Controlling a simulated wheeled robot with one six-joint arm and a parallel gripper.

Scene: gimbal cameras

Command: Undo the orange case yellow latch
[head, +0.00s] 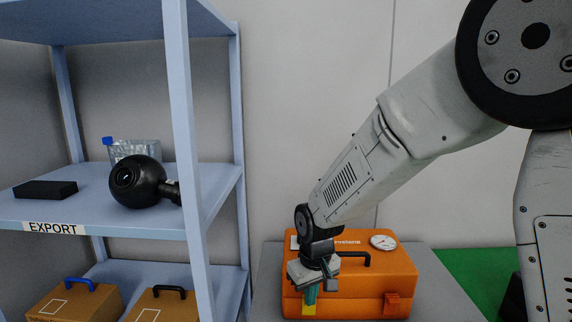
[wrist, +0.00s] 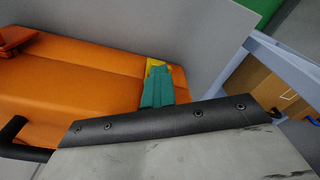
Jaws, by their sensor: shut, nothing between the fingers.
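The orange case (head: 348,272) lies on a grey surface, with a black handle (head: 355,258) and a round dial (head: 383,242) on top. The yellow latch (head: 308,310) is on its front left, partly behind my fingers. My gripper (head: 310,296) points down in front of it, its teal fingers shut and empty. In the wrist view the fingers (wrist: 158,92) overlap the yellow latch (wrist: 154,63) at the end of the case (wrist: 80,75). I cannot tell whether they touch. Whether the latch is fastened is unclear.
An orange latch (head: 391,304) is on the case's front right. A blue-grey shelf (head: 190,160) stands at left, holding a black round device (head: 137,182), a dark block (head: 45,189) and cardboard boxes (head: 70,305) below. A pale wall (head: 310,110) is behind the case.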

